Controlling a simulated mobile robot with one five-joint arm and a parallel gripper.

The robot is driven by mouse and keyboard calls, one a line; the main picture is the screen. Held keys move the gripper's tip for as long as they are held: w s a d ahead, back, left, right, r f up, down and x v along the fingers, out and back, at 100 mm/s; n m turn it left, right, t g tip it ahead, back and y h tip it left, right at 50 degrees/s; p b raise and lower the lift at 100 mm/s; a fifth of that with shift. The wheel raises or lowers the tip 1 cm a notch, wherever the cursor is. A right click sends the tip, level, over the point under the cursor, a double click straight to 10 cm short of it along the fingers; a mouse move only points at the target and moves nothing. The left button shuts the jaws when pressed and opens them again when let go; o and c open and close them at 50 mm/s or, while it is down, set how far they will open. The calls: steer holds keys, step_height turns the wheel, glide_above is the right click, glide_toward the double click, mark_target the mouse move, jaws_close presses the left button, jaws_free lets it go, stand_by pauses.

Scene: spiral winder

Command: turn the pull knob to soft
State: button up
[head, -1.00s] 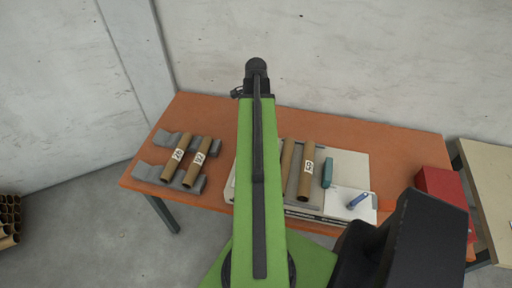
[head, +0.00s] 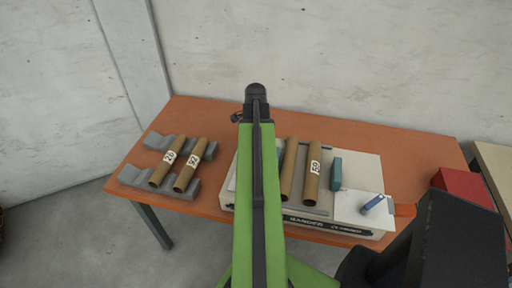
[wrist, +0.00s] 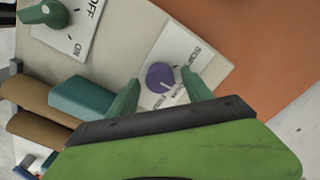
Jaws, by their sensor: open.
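The round purple pull knob (wrist: 160,76) sits on a white label plate (wrist: 186,55) in the wrist view. The words around it are too small to read surely, and I cannot tell which one it points at. My gripper (wrist: 161,80) is open, with its two teal fingertips on either side of the knob. I cannot tell whether they touch it. In the head view my green arm hides the gripper and part of the cream machine (head: 363,164).
A green ON/OFF knob (wrist: 40,13) is near the purple one, with a teal block (wrist: 80,97) to the left. Cardboard tubes (head: 312,180) lie on the machine, others on grey cradles (head: 130,176). A red box (head: 460,183) stands right on the orange table (head: 410,146).

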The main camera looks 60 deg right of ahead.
jaws_close()
stand_by(0.4)
steer(key=n, duration=0.5)
steer(key=shift+n, duration=0.4)
steer(key=n, duration=0.5)
steer(key=shift+n, duration=0.7)
jaws_free()
